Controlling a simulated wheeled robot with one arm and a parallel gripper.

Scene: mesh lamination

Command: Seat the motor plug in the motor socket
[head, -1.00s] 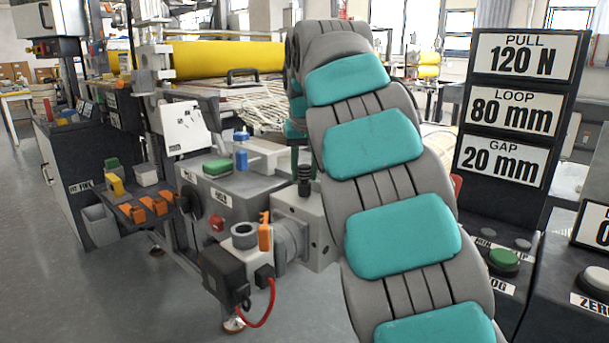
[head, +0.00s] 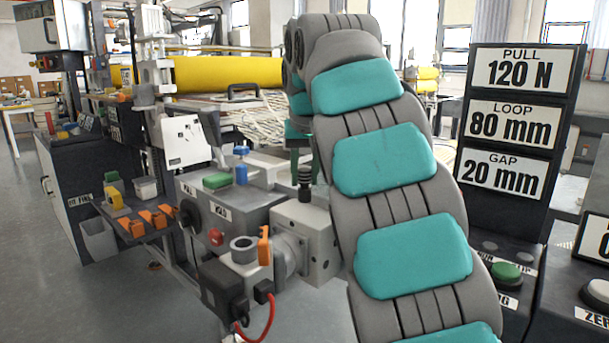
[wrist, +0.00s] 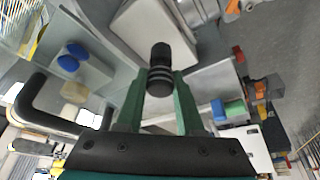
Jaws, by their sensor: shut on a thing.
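My gripper (wrist: 160,95) is shut on a black ribbed cylinder (wrist: 159,68), with a green finger on each side. In the head view the same black cylinder (head: 305,184) stands upright over the pale grey block (head: 318,245); whether it touches the block I cannot tell. A black connector with a red cable (head: 264,291), which looks like the motor plug, is beside the black motor box (head: 222,284), apart from my gripper. I cannot tell whether it is seated, and I cannot make out the motor socket. My arm hides part of the machine.
An orange clip (head: 264,246) and a grey ring (head: 243,250) stand by the motor. A grey housing with a red button (head: 216,236) is to the left. A black handle (wrist: 55,105) is near my gripper. Sign panels (head: 515,120) stand right. Floor at lower left is clear.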

